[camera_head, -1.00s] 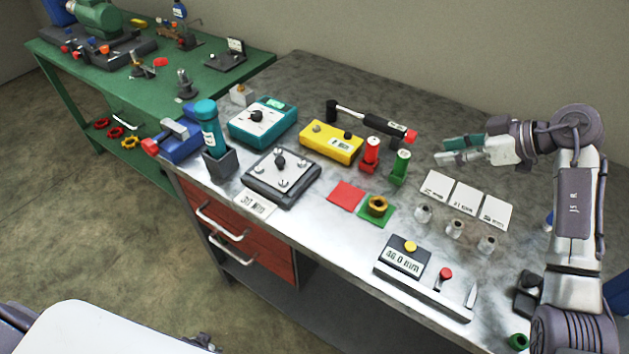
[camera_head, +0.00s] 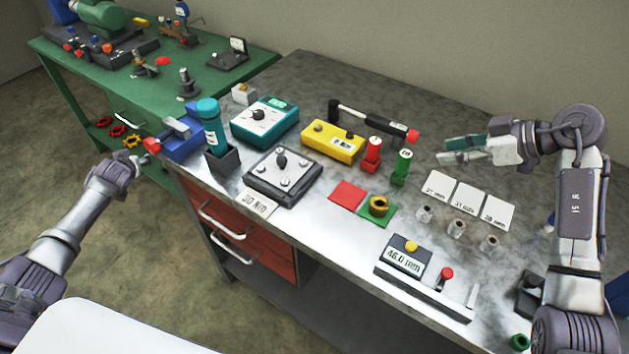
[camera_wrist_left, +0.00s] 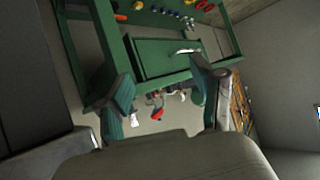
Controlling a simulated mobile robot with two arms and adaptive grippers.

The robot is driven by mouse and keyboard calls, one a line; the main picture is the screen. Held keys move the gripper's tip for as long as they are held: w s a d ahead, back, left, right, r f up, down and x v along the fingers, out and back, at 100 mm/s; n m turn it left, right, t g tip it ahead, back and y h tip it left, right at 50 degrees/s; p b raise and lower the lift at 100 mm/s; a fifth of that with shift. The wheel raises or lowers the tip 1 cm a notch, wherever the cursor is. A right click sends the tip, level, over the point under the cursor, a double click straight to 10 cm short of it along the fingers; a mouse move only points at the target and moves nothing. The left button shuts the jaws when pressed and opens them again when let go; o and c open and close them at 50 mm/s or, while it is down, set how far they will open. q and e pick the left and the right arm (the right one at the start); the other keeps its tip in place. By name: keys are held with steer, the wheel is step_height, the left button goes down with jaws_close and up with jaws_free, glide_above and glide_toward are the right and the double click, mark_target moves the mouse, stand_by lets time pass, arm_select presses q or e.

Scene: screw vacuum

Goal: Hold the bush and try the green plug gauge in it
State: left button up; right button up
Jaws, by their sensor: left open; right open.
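The brass bush (camera_head: 379,205) stands on a green card (camera_head: 364,218) on the metal bench. The green plug gauge (camera_head: 402,166) stands upright behind it to the right, beside the red plug gauge (camera_head: 371,154). My right gripper (camera_head: 446,150) is open and empty above the bench, to the right of the green gauge and apart from it. My left gripper (camera_head: 138,163) is off the bench's left side, far from the bush, its fingers hard to make out there. In the left wrist view its fingers (camera_wrist_left: 162,88) are spread with nothing held between them.
A blue vise (camera_head: 183,142), a teal bottle in a dark holder (camera_head: 222,164) and a grey plate fixture (camera_head: 283,178) stand on the bench's left part. A red card (camera_head: 347,195) lies left of the bush. White cards (camera_head: 468,197) and small metal pieces (camera_head: 458,228) lie to its right.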

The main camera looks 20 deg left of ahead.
arm_select(q)
steer(key=w+d+r+n+t+h, duration=0.1)
steer(key=w+d+r+n, duration=0.25)
steer(key=r, duration=0.55)
steer(key=w+d+r+n+h, duration=0.25)
steer(key=w+r+n, duration=0.2)
steer(key=r, duration=0.45)
steer(key=s+d+r+n+h, duration=0.1)
steer(key=d+r+h, duration=0.3)
steer(key=d+r, duration=0.5)
steer(key=s+d+r+n+h, duration=0.2)
steer(key=d+r+h, duration=0.35)
steer(key=d, duration=0.55)
steer(key=s+d+r, duration=0.1)
steer(key=d+r, duration=0.1)
steer(key=d, duration=0.2)
steer(key=n+g+h, duration=0.3)
steer(key=g+h, duration=0.4)
glide_toward(372, 202)
steer(key=v, duration=0.3)
steer(key=shift+w+a, duration=0.15)
steer(key=shift+w, duration=0.2)
steer(key=shift+d+f, duration=0.15)
steer(key=shift+d, duration=0.15)
steer(key=x, duration=1.3)
steer(key=shift+s+d, duration=0.2)
